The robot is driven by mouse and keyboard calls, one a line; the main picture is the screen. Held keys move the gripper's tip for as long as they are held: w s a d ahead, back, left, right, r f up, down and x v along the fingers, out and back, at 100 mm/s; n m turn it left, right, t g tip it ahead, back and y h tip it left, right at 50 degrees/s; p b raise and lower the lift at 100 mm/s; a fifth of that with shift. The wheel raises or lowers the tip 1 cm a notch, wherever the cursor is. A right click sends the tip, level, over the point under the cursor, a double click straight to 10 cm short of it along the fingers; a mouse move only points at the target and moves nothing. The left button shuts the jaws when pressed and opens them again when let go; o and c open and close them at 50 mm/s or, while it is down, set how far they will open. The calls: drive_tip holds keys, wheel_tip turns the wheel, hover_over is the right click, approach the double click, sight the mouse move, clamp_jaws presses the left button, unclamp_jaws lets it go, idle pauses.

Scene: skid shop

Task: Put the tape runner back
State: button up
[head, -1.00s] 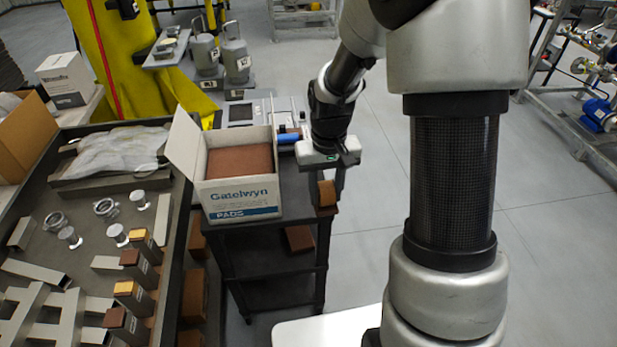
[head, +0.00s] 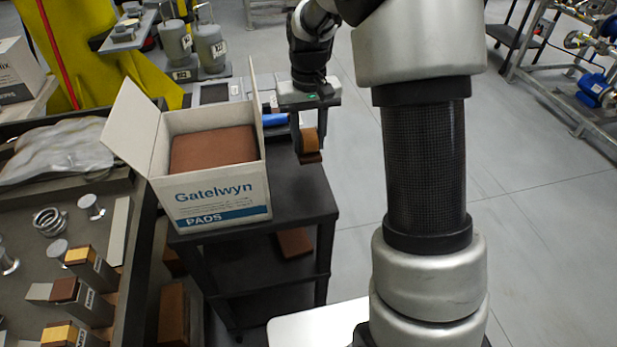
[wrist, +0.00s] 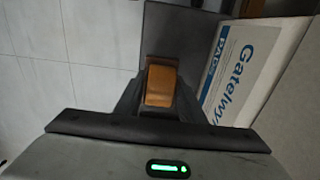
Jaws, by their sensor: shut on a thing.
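In the wrist view the tan piece (wrist: 160,86) sits between the dark fingers (wrist: 160,95). In the head view the gripper is at the right edge of the dark cart (head: 300,195), right of the white Gatelwyn pads box. I cannot tell its exact height over the cart top.
The open Gatelwyn box (head: 222,198), holding a brown pad (head: 213,148), stands on the cart; it also shows in the wrist view (wrist: 245,65). A blue item (head: 275,120) lies behind it. A bench (head: 30,230) with metal parts is left.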

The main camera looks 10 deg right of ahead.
wheel_tip(320, 180, down, 8)
drive_tip(key=shift+r+b, duration=0.2)
drive_tip(key=shift+b, duration=0.15)
drive_tip(key=shift+f, duration=0.15)
drive_tip(key=o, duration=1)
